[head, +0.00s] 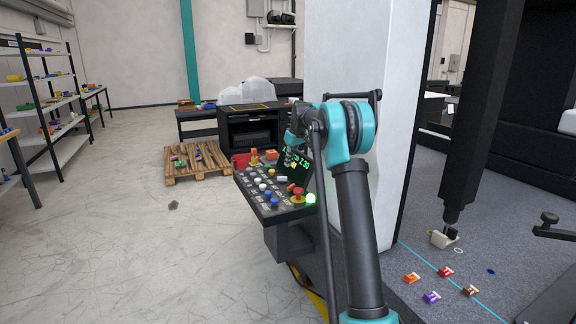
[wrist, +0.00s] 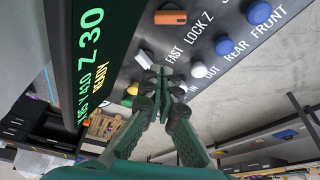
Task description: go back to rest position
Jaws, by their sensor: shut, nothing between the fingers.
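My gripper (wrist: 155,82) is shut and empty in the wrist view. Its fingertips are over the control panel (wrist: 215,28), close to a white button (wrist: 144,59) near the word FAST; I cannot tell whether they touch it. In the head view my arm rises from the bottom and bends at a teal joint toward the panel (head: 251,181). My gripper there is small and mostly hidden by the arm, near the panel's green-lettered display.
The display (wrist: 90,75) shows "Z 30". A white column (head: 345,50) stands close behind my arm. A dark granite bed (head: 450,270) with small coloured blocks lies right. A pallet (head: 190,175) and shelves (head: 45,100) stand left; the floor (head: 130,240) between is mostly clear.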

